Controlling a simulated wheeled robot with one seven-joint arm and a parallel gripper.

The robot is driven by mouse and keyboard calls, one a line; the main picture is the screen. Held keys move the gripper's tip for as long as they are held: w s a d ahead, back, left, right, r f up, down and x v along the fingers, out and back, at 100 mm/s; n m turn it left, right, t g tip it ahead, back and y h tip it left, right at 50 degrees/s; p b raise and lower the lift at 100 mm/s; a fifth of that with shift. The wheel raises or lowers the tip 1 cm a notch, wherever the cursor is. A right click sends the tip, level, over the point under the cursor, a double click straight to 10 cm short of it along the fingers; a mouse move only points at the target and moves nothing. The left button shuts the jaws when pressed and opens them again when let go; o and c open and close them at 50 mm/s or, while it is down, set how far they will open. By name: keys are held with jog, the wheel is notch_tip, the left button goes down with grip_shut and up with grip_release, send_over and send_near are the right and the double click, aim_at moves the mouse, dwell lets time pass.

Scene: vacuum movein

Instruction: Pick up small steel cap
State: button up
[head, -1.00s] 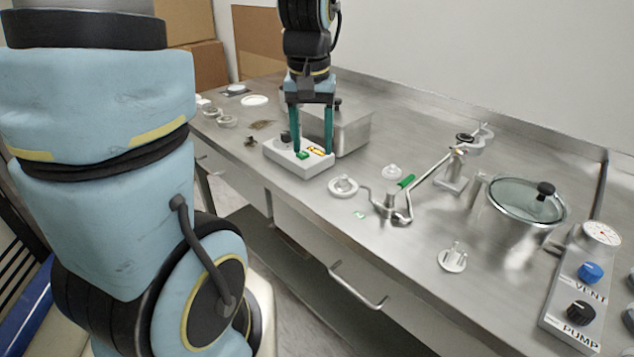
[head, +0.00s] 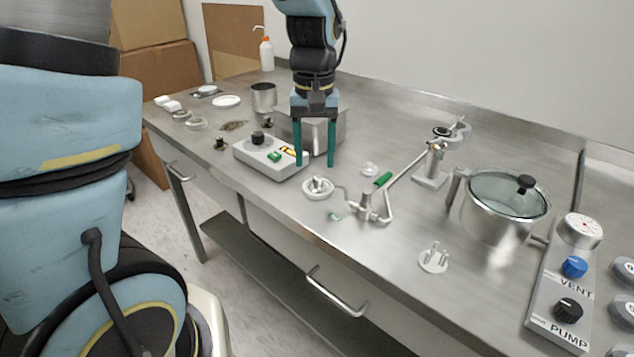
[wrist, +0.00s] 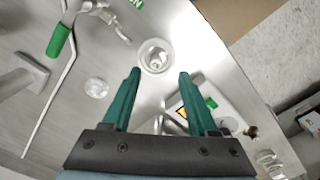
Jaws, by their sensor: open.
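A small steel piece (head: 318,183), which looks like the steel cap, sits in a round white dish (head: 310,193) near the bench's front edge. In the wrist view the steel piece (wrist: 156,56) shows in the dish just beyond and between my fingertips. My gripper (head: 316,163) points down with its two green fingers apart and nothing between them. In the head view its tips are behind the dish, by the right end of the grey control box (head: 252,158). The exact gap above the bench is hard to tell.
A steel stand with a green-handled arm (head: 375,205) and a clear disc (head: 369,169) are right of the dish. A lidded pot (head: 500,215) and pump panel (head: 550,305) stand farther right. A steel box (head: 338,130) is behind my gripper. A pronged white disc (head: 433,260) lies in front.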

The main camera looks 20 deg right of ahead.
aim_at(318, 177)
jog(key=f, duration=0.4)
jog(key=shift+s+d+f+p, duration=0.2)
jog(key=shift+d+f+p, duration=0.05)
jog(key=shift+d+p, duration=0.1)
grip_shut()
dwell(0.3)
